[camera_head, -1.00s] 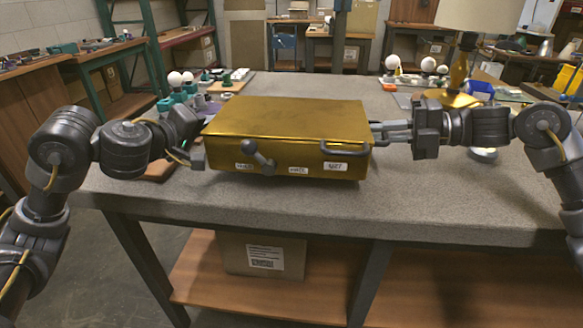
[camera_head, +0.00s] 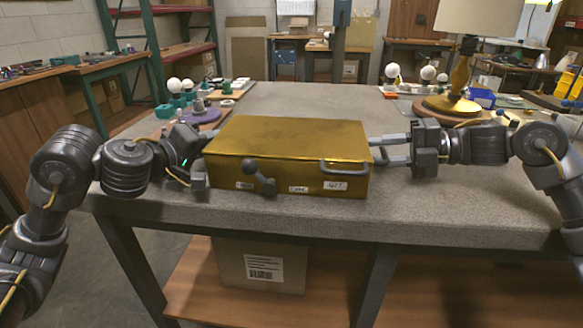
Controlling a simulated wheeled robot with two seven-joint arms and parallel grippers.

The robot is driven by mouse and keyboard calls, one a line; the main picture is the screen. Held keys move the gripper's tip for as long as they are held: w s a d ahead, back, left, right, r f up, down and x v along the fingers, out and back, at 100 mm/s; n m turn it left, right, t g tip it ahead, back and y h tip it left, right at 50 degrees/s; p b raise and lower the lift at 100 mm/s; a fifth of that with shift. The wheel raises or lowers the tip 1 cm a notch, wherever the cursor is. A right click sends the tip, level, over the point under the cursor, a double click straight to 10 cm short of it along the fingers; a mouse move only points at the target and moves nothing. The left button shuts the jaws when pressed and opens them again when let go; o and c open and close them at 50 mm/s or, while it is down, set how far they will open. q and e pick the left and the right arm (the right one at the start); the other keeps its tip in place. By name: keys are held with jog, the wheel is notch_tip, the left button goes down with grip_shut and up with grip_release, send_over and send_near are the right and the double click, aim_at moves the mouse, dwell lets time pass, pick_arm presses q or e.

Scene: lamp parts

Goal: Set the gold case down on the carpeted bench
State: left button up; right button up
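The gold case (camera_head: 290,137) lies flat, lid shut, at the front middle of the grey carpeted bench (camera_head: 440,200). Its underside appears to rest on the carpet. A dark handle and latch and white labels show on its front face. My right gripper (camera_head: 390,149) is at the case's right end, its two fingers visibly spread, tips close to the case wall. My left gripper (camera_head: 197,165) is at the left end. Its fingertips are partly hidden beside the case, so its grip is unclear. Whether the fingertips touch the case cannot be told.
A lamp (camera_head: 461,72) with a gold stem stands at the back right, near a blue bin (camera_head: 482,97). White bulbs and a purple round part (camera_head: 197,115) lie at the back left. The bench behind the case is clear. A cardboard box (camera_head: 261,263) sits on the shelf below.

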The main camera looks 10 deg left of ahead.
pick_arm(q)
jog(key=shift+r, duration=0.1)
pick_arm(e)
jog(key=shift+r, duration=0.1)
jog(key=shift+v, duration=3.95)
